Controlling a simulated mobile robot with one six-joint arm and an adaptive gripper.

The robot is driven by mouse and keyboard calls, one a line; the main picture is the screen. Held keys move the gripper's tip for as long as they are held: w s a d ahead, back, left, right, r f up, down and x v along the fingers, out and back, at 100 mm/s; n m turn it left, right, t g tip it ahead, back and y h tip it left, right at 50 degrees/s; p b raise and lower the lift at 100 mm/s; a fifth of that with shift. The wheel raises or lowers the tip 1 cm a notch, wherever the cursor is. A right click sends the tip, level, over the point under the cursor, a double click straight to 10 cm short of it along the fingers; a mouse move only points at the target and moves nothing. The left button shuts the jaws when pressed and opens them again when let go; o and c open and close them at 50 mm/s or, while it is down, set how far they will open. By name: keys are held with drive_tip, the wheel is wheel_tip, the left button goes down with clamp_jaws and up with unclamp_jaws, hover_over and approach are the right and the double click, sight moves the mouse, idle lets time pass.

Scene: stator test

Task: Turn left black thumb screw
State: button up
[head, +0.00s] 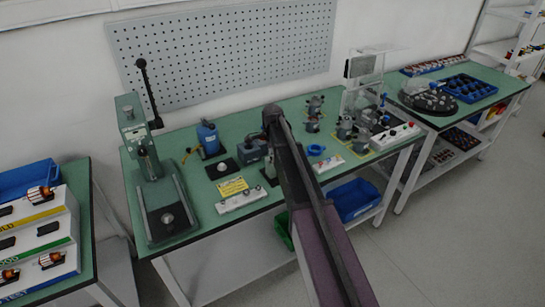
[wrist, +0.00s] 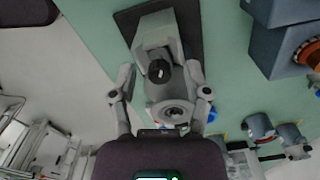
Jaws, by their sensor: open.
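In the wrist view, a black round knob (wrist: 158,71), which looks like a thumb screw, sits on a grey fixture (wrist: 156,34). The fixture stands on a dark base plate on the green tabletop. My gripper (wrist: 162,93) is open, with its two grey fingers apart on either side of the fixture. The knob lies between and slightly beyond the fingertips, and nothing is visibly gripped. I see only one such knob clearly, so I cannot tell whether it is the left one. In the head view, my arm hides most of the fixture and the gripper.
A dark grey block with an orange ring (wrist: 309,52) stands right of the fixture in the wrist view. In the head view, a blue bottle-shaped unit (head: 208,138), a press (head: 135,130) and a white panel (head: 243,201) stand left of my arm. Several small grey fixtures stand to its right.

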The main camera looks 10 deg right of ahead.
clamp_jaws()
drive_tip(key=shift+n, duration=0.4)
drive_tip(key=n, duration=1)
drive_tip(key=shift+n, duration=2.1)
